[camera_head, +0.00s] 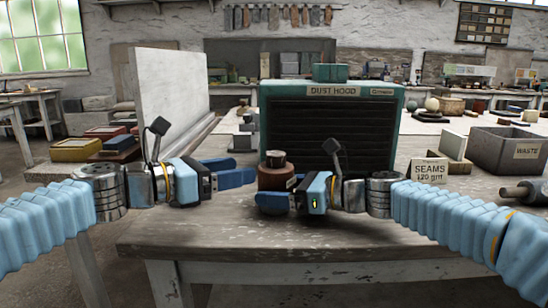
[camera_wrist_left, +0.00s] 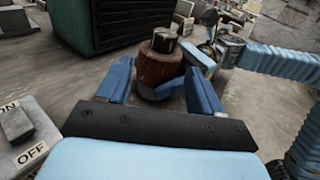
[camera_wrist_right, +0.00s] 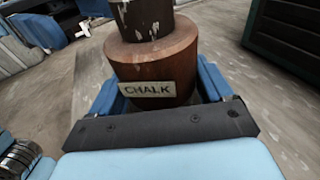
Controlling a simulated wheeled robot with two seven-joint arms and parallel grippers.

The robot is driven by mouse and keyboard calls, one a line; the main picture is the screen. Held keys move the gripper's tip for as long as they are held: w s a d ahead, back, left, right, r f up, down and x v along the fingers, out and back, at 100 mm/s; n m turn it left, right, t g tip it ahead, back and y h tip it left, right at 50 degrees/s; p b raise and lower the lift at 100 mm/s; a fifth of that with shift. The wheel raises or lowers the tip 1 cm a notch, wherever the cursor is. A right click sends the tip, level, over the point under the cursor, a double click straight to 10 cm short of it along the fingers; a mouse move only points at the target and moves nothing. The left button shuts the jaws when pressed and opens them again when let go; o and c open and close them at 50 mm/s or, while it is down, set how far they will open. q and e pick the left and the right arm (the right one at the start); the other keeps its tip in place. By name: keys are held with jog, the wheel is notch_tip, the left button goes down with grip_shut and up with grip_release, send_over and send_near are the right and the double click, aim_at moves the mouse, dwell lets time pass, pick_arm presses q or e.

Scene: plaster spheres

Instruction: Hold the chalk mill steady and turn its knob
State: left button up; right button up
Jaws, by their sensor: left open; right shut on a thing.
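The chalk mill (camera_head: 276,179) is a brown wooden cylinder standing upright on the workbench, in front of the dust hood. Its narrower dark knob (camera_head: 275,158) sits on top. The mill's CHALK label faces the camera in the right wrist view (camera_wrist_right: 158,88). My right gripper (camera_head: 275,197) is shut on the mill's lower body, with a blue finger on each side in the right wrist view (camera_wrist_right: 160,85). My left gripper (camera_head: 245,170) is open and empty, just left of the mill. In the left wrist view the mill (camera_wrist_left: 158,72) and knob (camera_wrist_left: 164,42) show beyond its spread fingers.
The teal dust hood (camera_head: 330,90) stands close behind the mill. A pale upright slab (camera_head: 170,90) is at the left. A SEAMS sign (camera_head: 428,170) and a grey WASTE bin (camera_head: 505,150) are at the right. The bench's front strip (camera_head: 300,235) is clear.

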aim_at(276, 153)
pick_arm(q)
jog(key=w+d, duration=0.1)
jog(key=d, duration=0.1)
jog(key=w+d+m+g+h, duration=0.1)
jog(key=w+d, duration=0.1)
jog(key=d, duration=0.1)
jog(key=w+d+r+m+g+h, duration=0.1)
jog(key=w+d, duration=0.1)
jog(key=d, duration=0.1)
jog(key=shift+w+d, duration=0.1)
jog(key=shift+w, duration=0.1)
jog(key=shift+c, duration=0.4)
jog(key=c, duration=0.9)
jog(key=shift+o, duration=0.2)
jog(key=m+g+h, duration=0.1)
jog(key=m+g, duration=0.1)
jog(key=g, duration=0.1)
jog(key=shift+w+m+g+h, duration=0.1)
jog(key=shift+m+g+h, duration=0.2)
jog(key=shift+m+g, duration=0.1)
jog(key=m+g, duration=0.1)
jog(key=g, duration=0.1)
jog(key=shift+m+g, duration=0.3)
jog(key=shift+g, duration=0.1)
jog(key=o, duration=0.9)
